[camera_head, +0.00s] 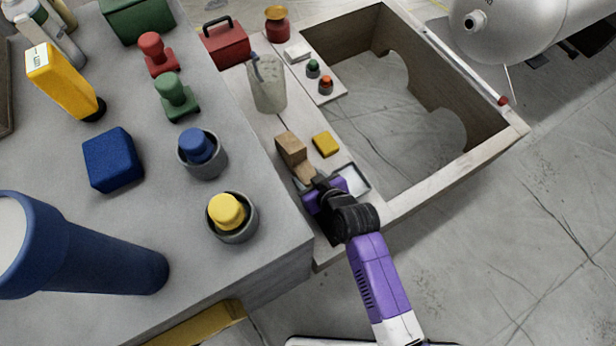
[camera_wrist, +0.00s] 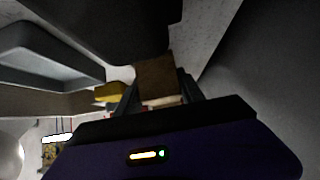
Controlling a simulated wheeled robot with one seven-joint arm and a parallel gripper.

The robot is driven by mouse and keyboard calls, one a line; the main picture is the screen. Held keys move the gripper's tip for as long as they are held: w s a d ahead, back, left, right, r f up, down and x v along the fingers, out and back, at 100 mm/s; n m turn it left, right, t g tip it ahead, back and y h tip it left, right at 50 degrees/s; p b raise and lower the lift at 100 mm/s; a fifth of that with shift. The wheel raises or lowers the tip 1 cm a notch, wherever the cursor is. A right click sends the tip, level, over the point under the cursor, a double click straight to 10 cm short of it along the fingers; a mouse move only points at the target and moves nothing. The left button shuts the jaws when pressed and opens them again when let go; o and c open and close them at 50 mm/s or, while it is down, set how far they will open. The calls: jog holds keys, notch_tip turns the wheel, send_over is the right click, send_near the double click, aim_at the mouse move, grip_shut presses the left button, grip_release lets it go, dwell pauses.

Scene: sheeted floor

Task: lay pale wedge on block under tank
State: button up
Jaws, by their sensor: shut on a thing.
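My gripper (camera_head: 310,182) is low over the near end of the pale bench ledge and is shut on a small tan piece, which I take as the pale wedge (camera_head: 304,173). In the wrist view a pale strip of it (camera_wrist: 161,100) shows between the fingers; the rest is hidden. A brown wooden block (camera_head: 290,147) stands just beyond the fingertips, and its brown face (camera_wrist: 157,77) fills the gap in the wrist view. I cannot tell whether the two touch. The white tank (camera_head: 515,28) is at the top right, with dark shapes (camera_head: 588,40) under it; no separate block is clear there.
A yellow block (camera_head: 326,144) and a shallow grey tray (camera_head: 355,181) lie right of my gripper. A glass jar (camera_head: 268,92) stands beyond. The grey table (camera_head: 270,235) rises on the left. The wooden frame wall (camera_head: 455,172) lies between my gripper and the tank; open floor lies right.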

jog(key=o, duration=1.4)
jog(key=shift+f, duration=0.15)
jog(key=shift+r, duration=0.3)
jog(key=p+v, duration=0.5)
jog(key=v, duration=0.6)
jog(key=shift+s+d+r, duration=0.15)
jog(key=shift+s, duration=0.1)
jog(key=shift+s+d, duration=0.1)
